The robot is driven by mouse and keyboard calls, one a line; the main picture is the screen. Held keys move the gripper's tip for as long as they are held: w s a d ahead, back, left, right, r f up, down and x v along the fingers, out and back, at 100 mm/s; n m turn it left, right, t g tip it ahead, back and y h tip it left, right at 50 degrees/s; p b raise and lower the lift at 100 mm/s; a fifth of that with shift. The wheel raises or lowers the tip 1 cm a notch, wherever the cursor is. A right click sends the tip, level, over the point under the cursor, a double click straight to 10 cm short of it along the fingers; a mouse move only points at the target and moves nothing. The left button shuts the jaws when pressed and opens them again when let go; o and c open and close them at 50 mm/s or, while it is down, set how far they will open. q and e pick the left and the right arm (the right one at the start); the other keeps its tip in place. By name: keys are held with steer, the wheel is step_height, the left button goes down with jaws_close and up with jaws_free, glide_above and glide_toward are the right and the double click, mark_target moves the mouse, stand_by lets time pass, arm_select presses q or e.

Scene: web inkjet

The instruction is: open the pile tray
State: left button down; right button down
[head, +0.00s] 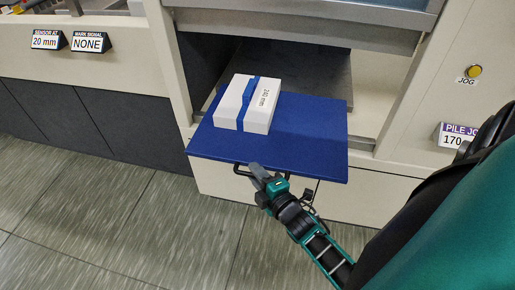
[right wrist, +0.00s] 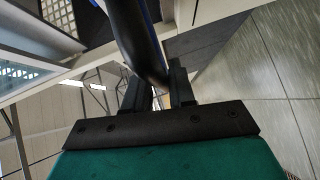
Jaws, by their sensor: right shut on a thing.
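The blue pile tray (head: 310,130) sticks out of the opening in the machine front. A white box with a blue band (head: 247,103), labelled 240 mm, lies on it. A dark handle (head: 240,169) is under the tray's front edge. My right gripper (head: 256,172) is at this handle, shut on it. In the right wrist view the dark handle bar (right wrist: 138,40) runs down between the two fingers of my right gripper (right wrist: 160,80). My left gripper is in neither view.
A sign reading 20 mm (head: 48,40) and a sign reading NONE (head: 90,42) stand at the upper left. A yellow jog button (head: 474,71) and a pile sign reading 170 (head: 458,136) are on the right panel. The floor (head: 110,215) in front is clear.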

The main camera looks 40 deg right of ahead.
steer(key=shift+s+f, duration=0.2)
steer(key=shift+f, duration=0.15)
steer(key=c, duration=1.2)
jaws_free()
steer(key=shift+o, duration=0.3)
steer(key=shift+w+r, duration=0.1)
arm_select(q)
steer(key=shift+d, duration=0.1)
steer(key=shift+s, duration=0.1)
arm_select(e)
steer(key=shift+r, duration=0.1)
